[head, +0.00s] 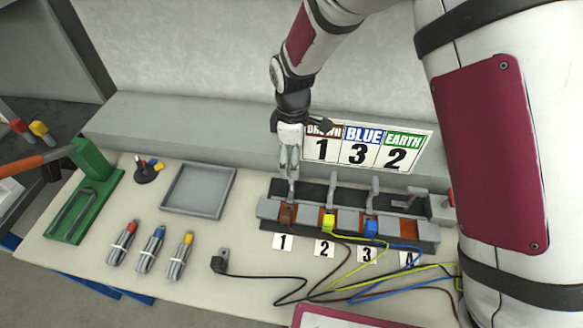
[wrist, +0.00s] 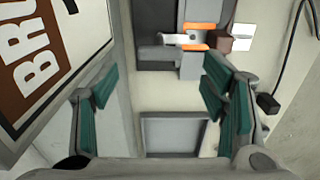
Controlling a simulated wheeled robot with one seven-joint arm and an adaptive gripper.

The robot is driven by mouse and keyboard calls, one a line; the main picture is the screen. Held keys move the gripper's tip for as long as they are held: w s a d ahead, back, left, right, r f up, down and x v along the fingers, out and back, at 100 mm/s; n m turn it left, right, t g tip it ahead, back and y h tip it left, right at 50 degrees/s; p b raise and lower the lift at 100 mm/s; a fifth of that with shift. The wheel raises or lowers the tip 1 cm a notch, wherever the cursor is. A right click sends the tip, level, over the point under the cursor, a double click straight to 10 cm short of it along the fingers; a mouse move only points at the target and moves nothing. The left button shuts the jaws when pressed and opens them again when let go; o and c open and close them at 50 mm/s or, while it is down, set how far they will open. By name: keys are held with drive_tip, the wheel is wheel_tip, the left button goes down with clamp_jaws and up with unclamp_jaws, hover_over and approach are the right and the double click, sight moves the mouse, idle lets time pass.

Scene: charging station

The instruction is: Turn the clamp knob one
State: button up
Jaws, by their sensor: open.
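Clamp knob one stands behind card 1 (head: 283,241), mostly hidden by my gripper (head: 290,172) in the head view. In the wrist view clamp one's grey knob (wrist: 178,39) lies between orange strips, next to the brown plug (wrist: 222,40). My gripper (wrist: 160,85) is open, its teal pads wide apart, with nothing between them. In the head view its tips are just above clamp one; I cannot tell whether they touch it.
A sign reading brown 1, blue 3, earth 2 (head: 366,147) stands close behind my gripper. A yellow plug (head: 328,222) and a blue plug (head: 371,228) sit beside slot one.

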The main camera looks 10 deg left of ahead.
sight(292, 184)
drive_tip(key=shift+f+p, duration=0.3)
drive_tip(key=shift+f, duration=2.2)
drive_tip(key=c, duration=1.1)
drive_tip(key=shift+c, duration=0.2)
